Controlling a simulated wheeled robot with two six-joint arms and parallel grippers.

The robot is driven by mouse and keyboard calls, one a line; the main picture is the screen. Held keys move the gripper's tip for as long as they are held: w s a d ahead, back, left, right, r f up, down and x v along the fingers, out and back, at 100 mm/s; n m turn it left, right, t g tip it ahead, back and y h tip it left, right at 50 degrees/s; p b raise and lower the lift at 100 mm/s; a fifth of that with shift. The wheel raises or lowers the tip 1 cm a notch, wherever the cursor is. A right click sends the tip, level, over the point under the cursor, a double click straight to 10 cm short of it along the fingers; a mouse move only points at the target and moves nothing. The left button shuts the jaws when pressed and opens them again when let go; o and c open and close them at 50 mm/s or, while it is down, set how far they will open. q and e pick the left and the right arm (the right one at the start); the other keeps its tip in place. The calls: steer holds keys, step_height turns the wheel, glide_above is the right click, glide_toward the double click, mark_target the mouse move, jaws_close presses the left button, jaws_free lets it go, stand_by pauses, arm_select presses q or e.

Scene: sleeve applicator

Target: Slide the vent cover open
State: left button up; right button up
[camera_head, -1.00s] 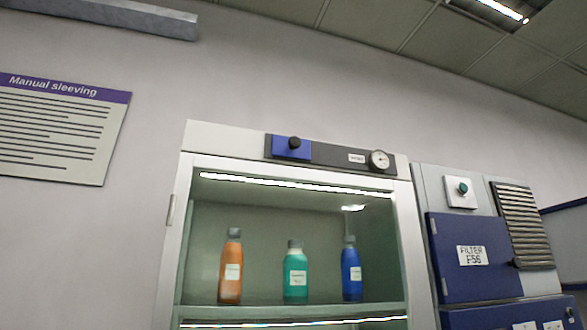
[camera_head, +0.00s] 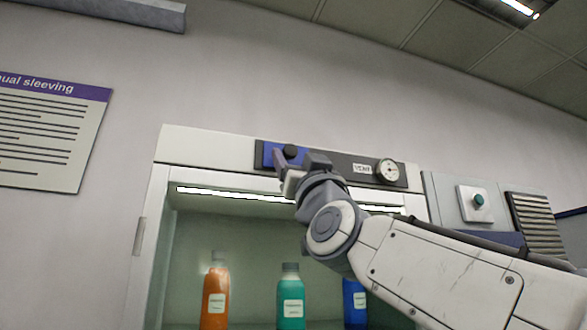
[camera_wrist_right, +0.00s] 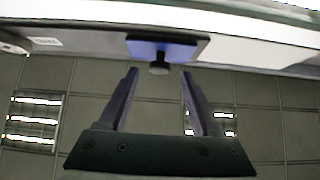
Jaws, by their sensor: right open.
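The vent cover (camera_head: 268,152) is a blue plate with a round black knob (camera_head: 290,151). It sits at the left end of a dark strip on the cabinet's top front; the strip carries a "VENT" label (camera_head: 363,168). My right gripper (camera_head: 298,162) is raised at the cover and hides part of it. In the right wrist view, the blue cover (camera_wrist_right: 180,50) and the knob (camera_wrist_right: 159,67) show ahead. The open fingers (camera_wrist_right: 160,74) straddle the knob's line, with its end about level with the fingertips and a gap on both sides. My left gripper is out of view.
A round gauge (camera_head: 388,171) sits at the strip's right end. Below are an orange bottle (camera_head: 215,295), a green bottle (camera_head: 291,299) and a blue bottle, partly hidden by my arm. A panel with a green button (camera_head: 478,201) stands right of the cabinet.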

mark_target(291, 152)
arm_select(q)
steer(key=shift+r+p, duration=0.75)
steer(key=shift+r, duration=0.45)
arm_select(e)
steer(key=shift+x, duration=1.55)
jaws_close()
